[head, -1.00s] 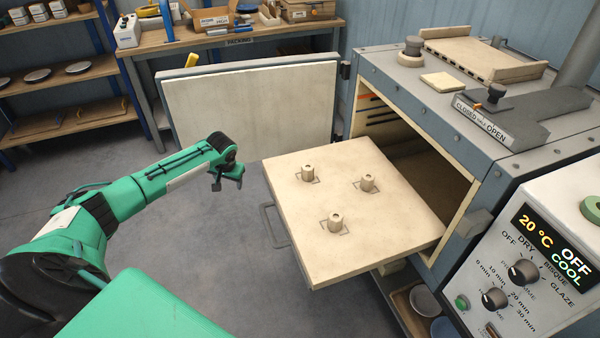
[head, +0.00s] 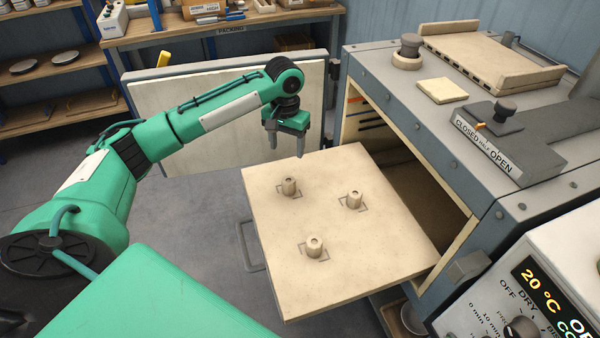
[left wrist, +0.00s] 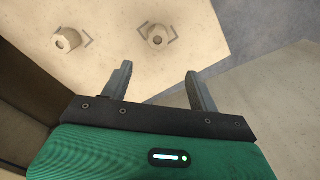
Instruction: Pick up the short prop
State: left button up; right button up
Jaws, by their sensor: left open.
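In the left wrist view, the back-left prop (left wrist: 157,36) is just beyond the open fingers (left wrist: 159,68), and the right prop (left wrist: 67,40) lies farther left.
The kiln (head: 440,165) stands open to the right of the shelf, its lower opening dark. The open door panel (head: 215,105) stands behind my left arm. A metal handle (head: 248,248) sticks out from the shelf's left side. The space above the props is free.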

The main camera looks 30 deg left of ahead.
pick_arm(q)
jog(key=f, duration=0.2)
send_over(288, 180)
jog(key=f, duration=0.3)
jog(key=f+p, duration=0.1)
jog(key=f, duration=0.1)
jog(key=shift+w+a+f, duration=0.15)
jog(key=shift+w+f, duration=0.05)
jog(key=shift+w, duration=0.2)
jog(key=shift+w+f, duration=0.1)
jog(key=shift+f, duration=0.25)
jog(key=shift+s+f, duration=0.2)
jog(key=shift+f, duration=0.35)
jog(key=f, duration=0.1)
jog(key=f+p, duration=0.1)
jog(key=f, duration=0.1)
jog(key=shift+s+f, duration=0.3)
jog(key=shift+f, duration=0.25)
jog(key=shift+d+f, duration=0.1)
jog(key=shift+d, duration=0.1)
jog(key=c, duration=1.1)
pick_arm(e)
jog(key=shift+s+r, duration=0.95)
jog(key=shift+r, duration=0.15)
